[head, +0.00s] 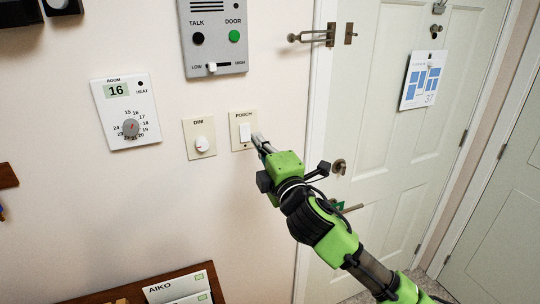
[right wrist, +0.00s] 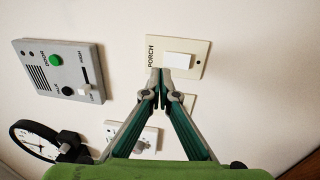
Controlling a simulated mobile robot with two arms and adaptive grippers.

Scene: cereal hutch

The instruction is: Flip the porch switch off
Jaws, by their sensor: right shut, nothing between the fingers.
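The porch switch (head: 244,132) is a cream wall plate labelled PORCH with a white rocker and a small dark dot at its lower end. In the right wrist view the plate appears turned on its side, with the white rocker (right wrist: 179,60) in plain view. My right gripper (head: 257,138) is shut and empty, its fingertips at the right edge of the plate in the head view. In the wrist view the fingertips (right wrist: 164,80) overlap the plate's edge close to the rocker; I cannot tell whether they touch. My left gripper is not in view.
A DIM knob plate (head: 199,138) sits left of the switch, with a thermostat (head: 126,112) farther left. A grey intercom panel (head: 213,40) is above. A door (head: 385,120) with latch and handle stands at right. A wooden rack (head: 115,290) holds cards below.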

